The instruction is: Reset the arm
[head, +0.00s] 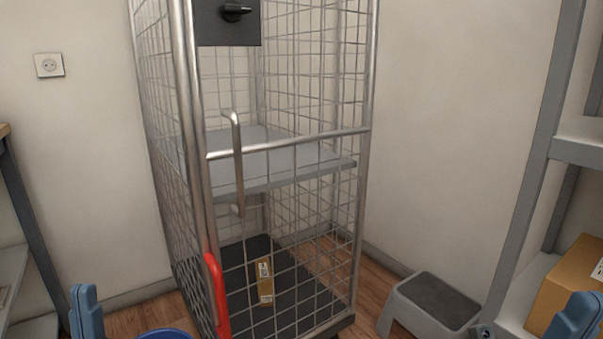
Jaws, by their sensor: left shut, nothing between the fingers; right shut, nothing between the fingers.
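My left gripper (86,312) shows at the bottom left edge of the head view, with blue fingers pointing up. It is shut and empty. My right gripper (574,318) shows at the bottom right corner, also blue, shut and empty. It appears in front of a cardboard box on the right shelf; I cannot tell how far apart they are. Most of both arms is out of view below.
A wire roll cage (363,180) stands in the middle, with a grey shelf (290,160) and a small tan parcel (264,290) at its bottom. A grey step stool (405,318), a cardboard box (575,275), a red handle (217,295) and a blue round object (165,334) also show.

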